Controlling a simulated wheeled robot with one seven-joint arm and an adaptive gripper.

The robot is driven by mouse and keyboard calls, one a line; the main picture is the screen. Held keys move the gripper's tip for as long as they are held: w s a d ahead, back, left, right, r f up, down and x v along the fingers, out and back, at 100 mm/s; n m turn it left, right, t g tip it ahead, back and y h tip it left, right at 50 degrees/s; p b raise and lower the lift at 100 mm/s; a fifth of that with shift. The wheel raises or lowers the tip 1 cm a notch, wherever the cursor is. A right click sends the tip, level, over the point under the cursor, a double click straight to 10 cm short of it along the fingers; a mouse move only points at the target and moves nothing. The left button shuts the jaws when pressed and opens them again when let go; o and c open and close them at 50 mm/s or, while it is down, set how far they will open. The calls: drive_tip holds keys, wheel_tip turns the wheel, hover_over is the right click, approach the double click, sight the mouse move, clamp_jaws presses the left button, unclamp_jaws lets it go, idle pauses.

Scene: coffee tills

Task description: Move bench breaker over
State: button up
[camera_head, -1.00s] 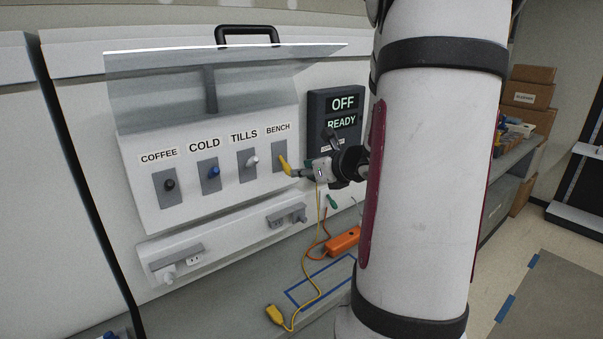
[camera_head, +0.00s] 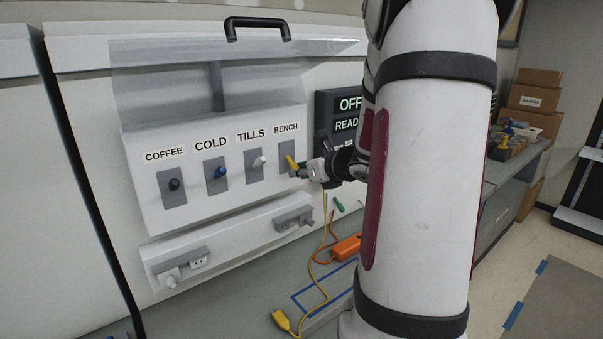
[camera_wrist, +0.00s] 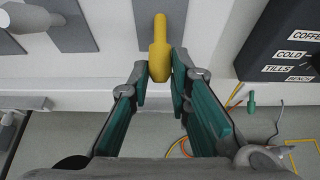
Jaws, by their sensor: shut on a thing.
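The bench breaker is a yellow lever (camera_head: 291,162) on a grey plate under the BENCH label, at the right end of the row on the white panel. In the head view it tilts up and to the left. My gripper (camera_head: 304,170) reaches it from the right. In the wrist view the yellow lever (camera_wrist: 160,58) lies between the two green-padded fingers of my gripper (camera_wrist: 160,84), which are shut on its near end. The fingertips hide part of the lever's sides.
The black (camera_head: 174,184), blue (camera_head: 220,171) and white (camera_head: 259,161) levers stand left of it. A clear raised cover (camera_head: 160,85) hangs above. A dark display (camera_head: 345,104) is close behind my arm. A yellow cord plug (camera_head: 282,320) and orange box (camera_head: 346,247) lie below.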

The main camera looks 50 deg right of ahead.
drive_tip(key=shift+s+r, duration=0.2)
drive_tip(key=shift+r, duration=0.5)
drive_tip(key=shift+c, duration=0.2)
drive_tip(key=shift+o, duration=0.2)
drive_tip(key=shift+s+r+p, duration=0.1)
drive_tip(key=shift+r+p, duration=0.55)
drive_tip(key=shift+r, duration=0.1)
drive_tip(key=shift+c, duration=0.2)
drive_tip(key=shift+o, duration=0.2)
drive_tip(key=shift+r, duration=0.45)
drive_tip(key=shift+r+p, duration=0.35)
drive_tip(key=shift+p, duration=0.05)
drive_tip(key=shift+c, duration=0.2)
